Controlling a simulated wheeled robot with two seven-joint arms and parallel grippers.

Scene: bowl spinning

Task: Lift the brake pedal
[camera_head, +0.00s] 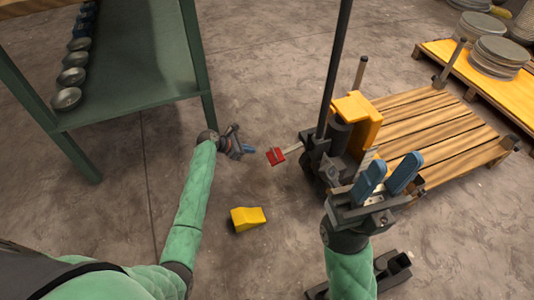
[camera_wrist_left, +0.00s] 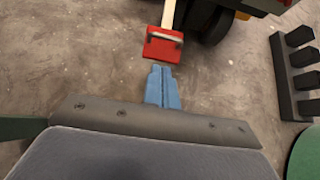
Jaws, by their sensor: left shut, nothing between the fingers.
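The red brake pedal (camera_head: 276,156) sits at the end of a light-coloured lever that reaches left from the dark machine base. My left gripper (camera_head: 250,149) is shut and empty, with its blue fingertips a little to the left of the pedal. In the left wrist view the red pedal (camera_wrist_left: 162,45) lies just beyond the closed blue fingers (camera_wrist_left: 162,85), and a small gap seems to show between them. My right gripper (camera_head: 390,174) is open, its two blue fingers apart in front of the pallet, with nothing seen between them.
A yellow block (camera_head: 248,218) lies on the floor. A green shelf (camera_head: 130,60) with several metal bowls (camera_head: 68,98) stands at the left. A wooden pallet (camera_head: 440,125) and stacked plates (camera_head: 498,56) are at the right. A dark pole (camera_head: 335,65) rises from the machine.

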